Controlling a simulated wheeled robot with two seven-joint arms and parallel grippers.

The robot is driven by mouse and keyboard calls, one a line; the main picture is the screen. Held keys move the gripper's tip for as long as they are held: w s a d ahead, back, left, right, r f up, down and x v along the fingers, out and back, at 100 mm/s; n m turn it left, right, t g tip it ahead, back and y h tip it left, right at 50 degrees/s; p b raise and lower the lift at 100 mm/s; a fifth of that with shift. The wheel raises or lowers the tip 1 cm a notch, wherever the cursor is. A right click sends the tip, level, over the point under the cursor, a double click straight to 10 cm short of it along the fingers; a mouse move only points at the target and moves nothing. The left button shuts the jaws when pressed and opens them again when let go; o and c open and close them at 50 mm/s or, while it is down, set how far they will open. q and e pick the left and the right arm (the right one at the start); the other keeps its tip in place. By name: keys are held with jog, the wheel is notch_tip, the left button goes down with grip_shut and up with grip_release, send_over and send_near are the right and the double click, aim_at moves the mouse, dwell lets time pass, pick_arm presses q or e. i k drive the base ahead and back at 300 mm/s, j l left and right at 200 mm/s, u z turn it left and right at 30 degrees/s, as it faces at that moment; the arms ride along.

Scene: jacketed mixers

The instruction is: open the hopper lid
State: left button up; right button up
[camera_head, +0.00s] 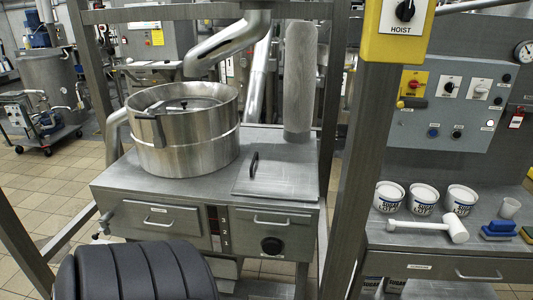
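The likely hopper lid (278,180) is a flat, square metal plate on the right part of the steel cabinet top. It lies flat and looks closed, with a dark upright bar handle (254,163) near its left edge. A round steel vessel (185,140) stands to its left on the same cabinet; an inner cover with a small dark knob shows inside its rim. Neither of my grippers is in view, and nothing touches the plate or its handle.
The cabinet front has drawers (150,218) and a dark round knob (271,245). A bent steel pipe (228,42) hangs above the vessel. A grey frame post (362,170) stands right of the cabinet. A bench there holds white tubs (423,199) and a mallet (455,229).

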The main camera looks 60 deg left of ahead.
aim_at(279, 171)
jog(key=u, duration=1.6)
jog(key=l, duration=0.4)
jog(key=u, duration=0.05)
